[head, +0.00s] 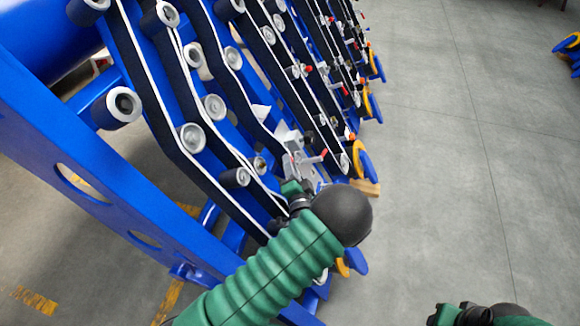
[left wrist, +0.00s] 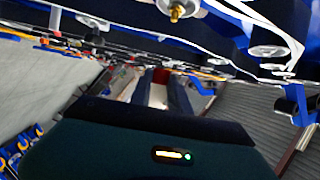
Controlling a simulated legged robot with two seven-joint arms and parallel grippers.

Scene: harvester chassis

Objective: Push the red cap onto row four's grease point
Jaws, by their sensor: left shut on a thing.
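My left gripper (head: 291,187) is at the lower end of the blue-and-black rows, beside a light grey bracket; its fingertips are hard to make out there. In the left wrist view its two dark fingers (left wrist: 160,84) point away from the camera, close around a small red thing (left wrist: 159,75), which looks like the red cap. A brass grease point (left wrist: 176,12) hangs at the top of that view, apart from the red thing. I cannot tell which row it belongs to. My right gripper (head: 446,315) is partly cut off at the bottom edge, its fingers not visible.
The blue chassis frame (head: 110,190) runs along the left. Black rows with white edges and grey rollers (head: 192,137) fill the upper middle. Red-tipped parts (head: 323,153) stick out along them. Yellow-and-blue discs (head: 362,160) line the right ends.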

